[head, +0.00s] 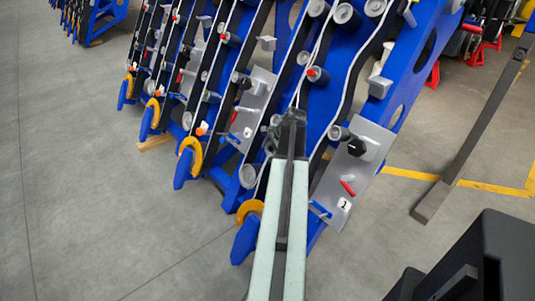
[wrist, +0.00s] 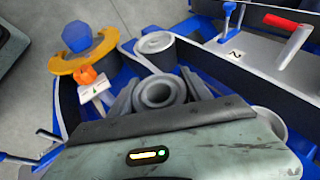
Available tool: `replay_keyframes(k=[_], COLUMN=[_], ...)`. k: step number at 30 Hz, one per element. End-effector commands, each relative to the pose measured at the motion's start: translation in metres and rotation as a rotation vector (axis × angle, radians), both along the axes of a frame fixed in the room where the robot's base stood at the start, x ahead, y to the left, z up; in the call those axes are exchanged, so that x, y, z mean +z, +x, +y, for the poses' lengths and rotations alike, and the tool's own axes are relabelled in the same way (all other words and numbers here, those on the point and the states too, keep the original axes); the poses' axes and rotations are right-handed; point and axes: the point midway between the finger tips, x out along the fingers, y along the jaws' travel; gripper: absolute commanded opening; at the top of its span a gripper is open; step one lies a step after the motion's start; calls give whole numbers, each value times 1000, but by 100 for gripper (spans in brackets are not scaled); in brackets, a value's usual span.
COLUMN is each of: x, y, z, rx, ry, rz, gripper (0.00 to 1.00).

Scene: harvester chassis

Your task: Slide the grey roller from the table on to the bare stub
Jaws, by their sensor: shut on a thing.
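My gripper (wrist: 160,92) is shut on the grey roller (wrist: 172,93), which shows its round end and central hole between the two dark fingers in the wrist view. In the head view, my gripper (head: 286,122) is over the blue harvester chassis, in front of its rows of rollers and belts. The roller is hard to make out there. I cannot pick out the bare stub in either view; the arm and gripper cover part of the chassis. I cannot tell whether the held roller touches anything.
Another grey roller (wrist: 155,42) sits on the chassis just beyond my gripper. An orange-yellow ring (wrist: 84,56) with a blue knob is at the left. A grey plate (head: 352,172) with a red handle stands right of my arm. Open grey floor (head: 75,150) lies left.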

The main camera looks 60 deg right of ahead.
Motion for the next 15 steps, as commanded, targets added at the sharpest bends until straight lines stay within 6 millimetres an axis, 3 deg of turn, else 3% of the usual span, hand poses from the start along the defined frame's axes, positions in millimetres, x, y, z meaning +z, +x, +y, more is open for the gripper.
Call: replay_keyframes(k=[15], x=[-12], y=[-6], z=[-19], rx=[1], ry=[0], rz=[0], gripper=[0])
